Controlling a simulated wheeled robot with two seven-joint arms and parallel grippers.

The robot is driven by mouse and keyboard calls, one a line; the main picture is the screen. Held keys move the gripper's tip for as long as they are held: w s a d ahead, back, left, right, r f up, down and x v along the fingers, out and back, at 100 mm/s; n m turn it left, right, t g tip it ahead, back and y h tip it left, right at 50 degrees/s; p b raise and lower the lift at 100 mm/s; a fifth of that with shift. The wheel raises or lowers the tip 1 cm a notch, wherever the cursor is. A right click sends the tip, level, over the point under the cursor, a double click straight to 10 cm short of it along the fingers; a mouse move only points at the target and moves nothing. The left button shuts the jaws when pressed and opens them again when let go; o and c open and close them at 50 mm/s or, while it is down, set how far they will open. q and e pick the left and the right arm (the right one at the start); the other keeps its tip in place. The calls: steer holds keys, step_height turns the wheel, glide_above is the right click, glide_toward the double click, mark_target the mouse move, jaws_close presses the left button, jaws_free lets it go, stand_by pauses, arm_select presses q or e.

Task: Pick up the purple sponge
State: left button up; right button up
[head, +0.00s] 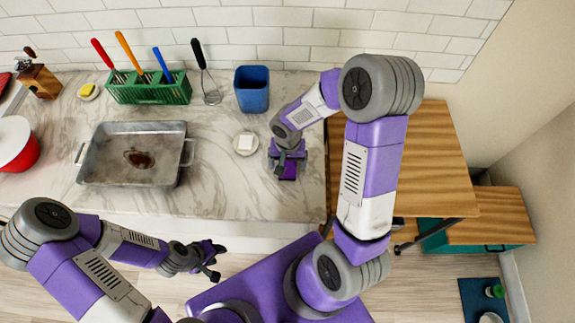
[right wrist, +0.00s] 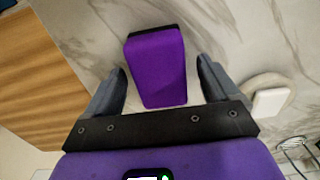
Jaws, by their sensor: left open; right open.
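The purple sponge (right wrist: 157,68) lies on the marble counter, between and just beyond the fingers of my right gripper (right wrist: 162,88) in the right wrist view. It has a dark edge at its far end. In the head view the sponge (head: 288,171) shows just below my right gripper (head: 288,160), near the counter's right front part. My right gripper is open, with a visible gap on both sides of the sponge. My left gripper (head: 213,262) is open and empty, in front of the counter over the floor.
A small white dish with a white block (head: 246,144) sits left of the sponge. A metal roasting pan (head: 100,160), a green rack (head: 150,94) with utensils, a whisk (head: 211,92) and a blue bin (head: 252,98) stand on the counter. A wooden table (head: 440,150) is at right.

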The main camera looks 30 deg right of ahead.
mark_target(287, 163)
steer(key=shift+f, duration=0.4)
steer(key=shift+c, duration=0.4)
steer(key=c, duration=1)
steer(key=shift+o, duration=0.2)
step_height(287, 163, up, 10)
steer(key=shift+r+p, duration=0.1)
steer(key=shift+p, duration=0.55)
